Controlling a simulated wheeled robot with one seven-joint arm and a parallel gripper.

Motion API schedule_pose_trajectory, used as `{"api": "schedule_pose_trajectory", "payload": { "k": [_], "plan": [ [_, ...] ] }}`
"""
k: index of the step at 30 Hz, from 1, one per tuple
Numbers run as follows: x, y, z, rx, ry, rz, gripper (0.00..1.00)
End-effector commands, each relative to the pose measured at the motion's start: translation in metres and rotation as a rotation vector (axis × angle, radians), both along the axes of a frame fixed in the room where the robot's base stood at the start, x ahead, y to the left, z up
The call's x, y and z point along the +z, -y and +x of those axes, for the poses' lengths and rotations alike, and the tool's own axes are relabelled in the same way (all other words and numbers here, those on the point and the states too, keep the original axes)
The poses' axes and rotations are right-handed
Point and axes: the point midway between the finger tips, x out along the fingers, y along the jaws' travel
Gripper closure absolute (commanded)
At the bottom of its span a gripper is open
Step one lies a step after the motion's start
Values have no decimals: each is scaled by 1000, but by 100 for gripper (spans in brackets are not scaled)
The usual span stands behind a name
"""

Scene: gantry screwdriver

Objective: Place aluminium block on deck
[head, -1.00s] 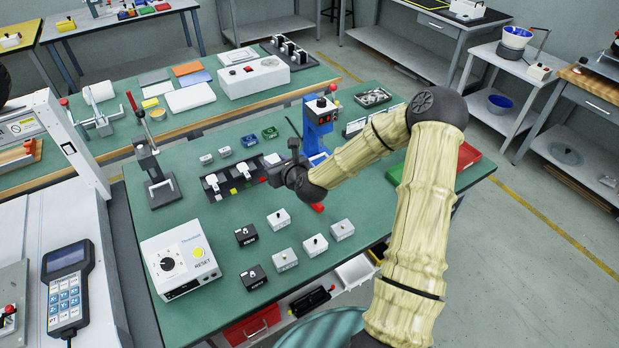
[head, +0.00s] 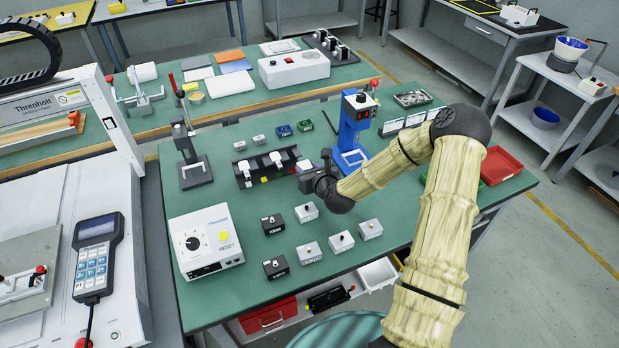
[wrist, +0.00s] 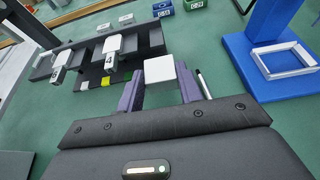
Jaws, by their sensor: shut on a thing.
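A pale silver block (wrist: 159,69), which looks like the aluminium block, sits between the purple fingers of my gripper (wrist: 160,80) in the wrist view. My gripper (head: 306,172) is shut on it, low over the green table, at the right end of a black fixture (head: 243,178). In the head view the block is too small and covered to make out clearly. I cannot tell whether its underside touches anything. No surface is marked as the deck. A white machine (head: 75,190) at the left carries a grey plate (head: 22,262) with red-knobbed clamps.
A blue press stand (head: 354,125) stands just behind my gripper; its base carries a white square frame (wrist: 285,60). Several small black and white blocks (head: 308,252) stand in front. A white control box (head: 206,242) and a pendant (head: 97,258) are at the left.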

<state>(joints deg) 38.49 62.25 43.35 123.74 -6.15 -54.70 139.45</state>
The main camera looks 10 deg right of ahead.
Motion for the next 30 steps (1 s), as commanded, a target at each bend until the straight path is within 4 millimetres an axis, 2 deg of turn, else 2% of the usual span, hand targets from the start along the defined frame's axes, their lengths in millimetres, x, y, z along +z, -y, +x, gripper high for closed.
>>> {"api": "schedule_pose_trajectory", "payload": {
  "k": [8, 17, 28, 29, 30],
  "plan": [
    [-1, 0, 0, 0, 1, 0, 89],
    [-36, 0, 0, 1, 0, 0, 89],
    [-40, 0, 0, 0, 1, 1, 89],
    [-40, 0, 0, 0, 0, 1, 60],
    [-39, 0, 0, 0, 0, 0, 52]
  ]
}}
